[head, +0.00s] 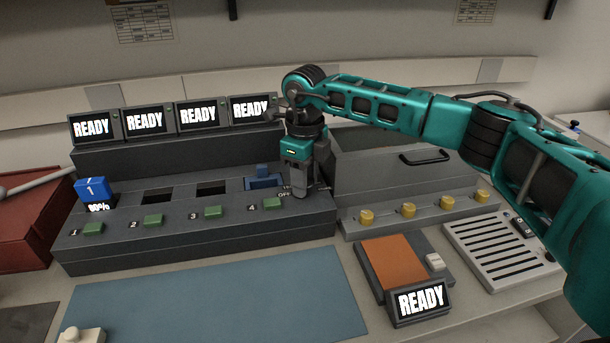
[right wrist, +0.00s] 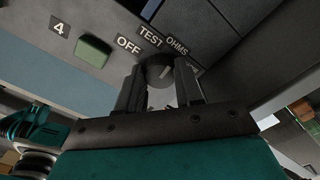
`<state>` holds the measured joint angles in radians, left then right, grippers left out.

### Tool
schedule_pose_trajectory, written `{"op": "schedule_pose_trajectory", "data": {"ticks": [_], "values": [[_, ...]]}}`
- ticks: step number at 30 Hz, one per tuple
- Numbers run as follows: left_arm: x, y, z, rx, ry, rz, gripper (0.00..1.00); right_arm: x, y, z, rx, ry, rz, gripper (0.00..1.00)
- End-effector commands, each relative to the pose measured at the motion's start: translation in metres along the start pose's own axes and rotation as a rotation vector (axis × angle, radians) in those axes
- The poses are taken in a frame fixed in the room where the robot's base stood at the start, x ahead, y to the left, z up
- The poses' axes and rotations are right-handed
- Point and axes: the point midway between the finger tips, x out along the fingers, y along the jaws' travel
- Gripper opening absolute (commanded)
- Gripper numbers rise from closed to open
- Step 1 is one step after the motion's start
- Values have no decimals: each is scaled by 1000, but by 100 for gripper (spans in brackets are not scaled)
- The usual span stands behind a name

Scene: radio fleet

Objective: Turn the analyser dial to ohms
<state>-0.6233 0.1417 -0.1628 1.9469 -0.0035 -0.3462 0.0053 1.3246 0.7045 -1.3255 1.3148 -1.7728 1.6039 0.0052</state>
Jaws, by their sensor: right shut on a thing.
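The analyser dial (right wrist: 160,70) is a dark round knob on the grey charger bank (head: 105,247), with labels OFF (right wrist: 129,45), TEST (right wrist: 151,35) and OHMS (right wrist: 177,46) around it. A pale mark shows on the dial's right part, but I cannot tell for sure which label it points to. My right gripper (right wrist: 160,92) is shut on the dial, one finger on each side. In the head view my right gripper (head: 301,190) points down at the bank's right end and hides the dial and part of the labels. My left gripper is not in view.
Green buttons, one of them number 4 (head: 273,203), line the bank's front. A blue battery (head: 92,191) stands at the left slot.

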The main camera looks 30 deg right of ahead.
Motion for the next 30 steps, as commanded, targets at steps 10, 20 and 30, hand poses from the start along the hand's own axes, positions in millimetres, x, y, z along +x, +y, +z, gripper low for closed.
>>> {"op": "schedule_pose_trajectory", "data": {"ticks": [10,20,30], "values": [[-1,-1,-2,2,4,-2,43,0,0,0,48,-2,0,5],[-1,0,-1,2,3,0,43,0,0,1,47,-2,0,38],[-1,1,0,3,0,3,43,0,0,0,47,-1,0,61]]}}
